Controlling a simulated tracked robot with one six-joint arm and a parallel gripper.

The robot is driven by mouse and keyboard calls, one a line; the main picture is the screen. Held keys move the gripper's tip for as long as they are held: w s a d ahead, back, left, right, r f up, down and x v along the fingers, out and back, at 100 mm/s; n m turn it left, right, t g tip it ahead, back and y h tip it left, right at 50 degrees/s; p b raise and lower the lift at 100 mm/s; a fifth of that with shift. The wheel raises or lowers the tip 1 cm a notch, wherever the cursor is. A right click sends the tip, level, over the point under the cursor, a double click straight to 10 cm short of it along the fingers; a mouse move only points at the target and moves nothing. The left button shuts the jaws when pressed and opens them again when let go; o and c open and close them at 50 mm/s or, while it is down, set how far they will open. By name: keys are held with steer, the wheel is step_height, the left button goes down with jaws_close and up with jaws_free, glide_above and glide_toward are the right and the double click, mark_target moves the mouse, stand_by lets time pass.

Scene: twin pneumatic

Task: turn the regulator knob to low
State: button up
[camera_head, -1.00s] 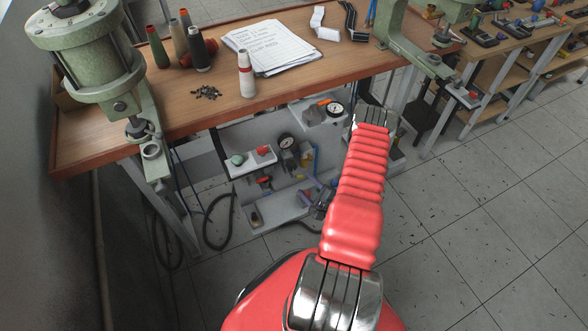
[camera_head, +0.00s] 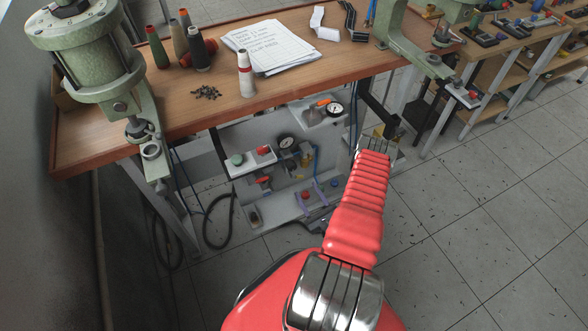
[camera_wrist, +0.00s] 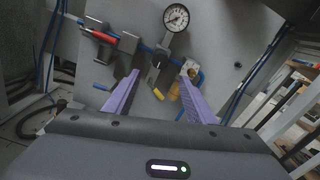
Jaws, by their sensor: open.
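The regulator shows in the wrist view below a round white gauge (camera_wrist: 176,17), on a grey panel. A dark grey knob (camera_wrist: 158,60) with a pale mark on its face sits on it. My gripper (camera_wrist: 159,73) is open and empty, its two purple fingers either side of the knob's line in the picture. I cannot tell whether they touch it. In the head view, my gripper (camera_head: 320,188) shows small and partly hidden under the bench, below a gauge (camera_head: 287,143). The knob's setting is too small to read.
A red-handled valve (camera_wrist: 100,36) is left of the regulator; a brass fitting (camera_wrist: 190,68) and blue tubing are right. In the head view, the wooden bench (camera_head: 215,107) overhangs the panel. A second gauge (camera_head: 334,109) is higher right.

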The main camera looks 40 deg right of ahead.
mark_target(294, 169)
steer(key=x, duration=1.3)
steer(key=shift+w, duration=0.1)
steer(key=shift+c, duration=0.5)
steer(key=c, duration=0.9)
steer(key=shift+d, duration=0.25)
steer(key=shift+c, duration=0.2)
steer(key=shift+a, duration=0.15)
